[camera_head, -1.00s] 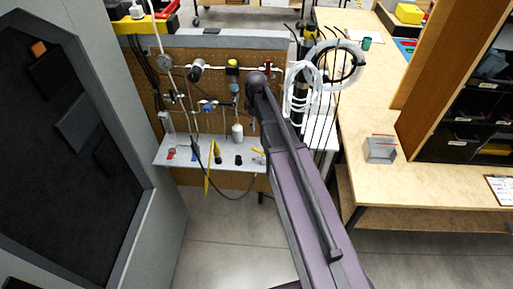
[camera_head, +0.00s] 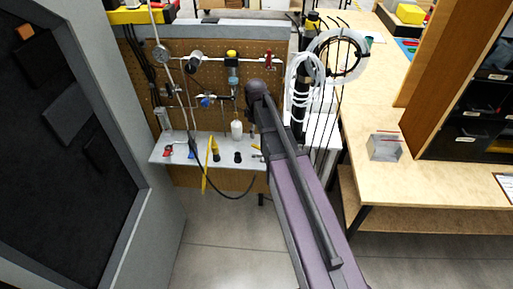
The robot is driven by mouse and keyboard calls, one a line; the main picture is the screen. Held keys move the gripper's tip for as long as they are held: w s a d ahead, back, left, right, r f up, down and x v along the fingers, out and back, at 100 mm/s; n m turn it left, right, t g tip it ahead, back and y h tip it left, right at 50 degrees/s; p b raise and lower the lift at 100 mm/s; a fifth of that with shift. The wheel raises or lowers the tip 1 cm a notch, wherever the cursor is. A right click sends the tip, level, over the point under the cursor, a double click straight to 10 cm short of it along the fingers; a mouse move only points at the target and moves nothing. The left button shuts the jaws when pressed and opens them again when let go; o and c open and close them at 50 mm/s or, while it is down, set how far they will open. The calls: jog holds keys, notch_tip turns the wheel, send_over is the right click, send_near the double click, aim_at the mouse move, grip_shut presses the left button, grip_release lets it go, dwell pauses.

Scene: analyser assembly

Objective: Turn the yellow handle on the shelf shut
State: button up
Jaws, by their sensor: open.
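A grey-white shelf (camera_head: 226,170) juts from the foot of a pegboard panel (camera_head: 148,62). On it stands a small yellow-and-black piece (camera_head: 215,150), between a blue piece (camera_head: 192,150) and a black piece (camera_head: 238,157). A long thin yellow strip (camera_head: 206,168) stands out at the shelf's front edge. I cannot tell for sure which yellow part is the handle, nor how it is turned. My purple arm reaches up from the bottom to the panel's right side and covers the shelf's right end. My gripper does not show; it is outside the picture or hidden behind the arm.
A grey cabinet frame (camera_head: 160,215) stands close on the left. Coiled white tubing (camera_head: 308,80) hangs beside the panel. A dark hose (camera_head: 236,196) loops below the shelf. Floor in front is clear.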

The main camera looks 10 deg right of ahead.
aim_at(256, 146)
jog(key=shift+f+b, duration=3.35)
jog(key=shift+f, duration=0.25)
grip_shut()
